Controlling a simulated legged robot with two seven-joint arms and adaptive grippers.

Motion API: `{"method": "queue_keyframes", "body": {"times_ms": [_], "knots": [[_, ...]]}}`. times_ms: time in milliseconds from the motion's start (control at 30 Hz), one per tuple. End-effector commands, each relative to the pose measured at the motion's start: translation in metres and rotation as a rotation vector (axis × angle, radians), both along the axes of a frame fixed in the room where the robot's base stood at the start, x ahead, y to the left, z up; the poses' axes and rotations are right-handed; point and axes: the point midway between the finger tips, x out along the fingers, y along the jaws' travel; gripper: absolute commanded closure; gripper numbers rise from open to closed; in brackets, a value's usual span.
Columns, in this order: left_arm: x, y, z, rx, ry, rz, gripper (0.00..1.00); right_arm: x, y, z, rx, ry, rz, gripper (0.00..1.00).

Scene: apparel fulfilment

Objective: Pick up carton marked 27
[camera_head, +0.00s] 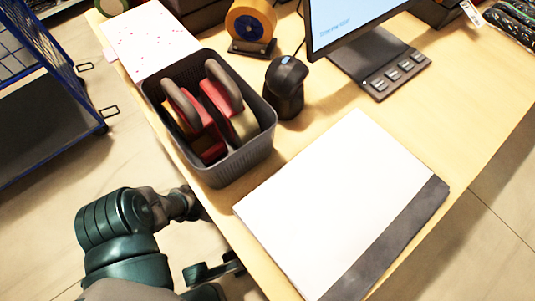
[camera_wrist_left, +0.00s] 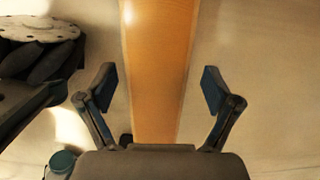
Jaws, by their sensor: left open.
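No carton marked 27 can be made out in either view. My left arm is low at the left of the head view, beside the table's near left edge, and its fingers are not clear there. In the left wrist view my left gripper (camera_wrist_left: 158,88) is open, with its two fingers wide apart and nothing held between them. A wooden strip, apparently the table's edge (camera_wrist_left: 158,60), runs between and beyond the fingers. My right gripper is not in view.
The wooden table (camera_head: 445,100) holds a grey bin (camera_head: 245,158) with red tape dispensers, a black scanner (camera_head: 286,85), a monitor (camera_head: 350,22), a tape roll (camera_head: 250,22) and a white-topped flat item (camera_head: 335,195). A blue wire cart (camera_head: 45,75) stands left. Floor shows between cart and table.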

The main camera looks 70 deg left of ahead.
Motion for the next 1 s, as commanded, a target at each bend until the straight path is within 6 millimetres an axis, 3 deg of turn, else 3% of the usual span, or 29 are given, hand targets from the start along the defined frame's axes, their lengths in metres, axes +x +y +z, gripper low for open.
{"method": "queue_keyframes", "body": {"times_ms": [33,200,500,567,867,1000], "knots": [[-0.01,0.002,-0.018,0.001,0.016,-0.001,0.1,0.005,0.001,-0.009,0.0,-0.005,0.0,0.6],[-0.009,0.004,-0.036,0.0,0.013,0.001,0.1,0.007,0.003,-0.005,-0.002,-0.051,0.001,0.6],[-0.004,0.005,-0.035,0.0,0.002,0.001,0.1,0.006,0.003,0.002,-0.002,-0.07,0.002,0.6],[-0.004,0.005,-0.035,0.0,0.002,0.001,0.23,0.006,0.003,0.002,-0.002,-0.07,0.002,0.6],[-0.005,0.005,-0.036,0.0,0.003,0.0,0.98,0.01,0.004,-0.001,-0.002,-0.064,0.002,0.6],[-0.004,0.005,-0.036,0.0,0.002,0.0,1.0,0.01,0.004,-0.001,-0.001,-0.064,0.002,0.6]]}}
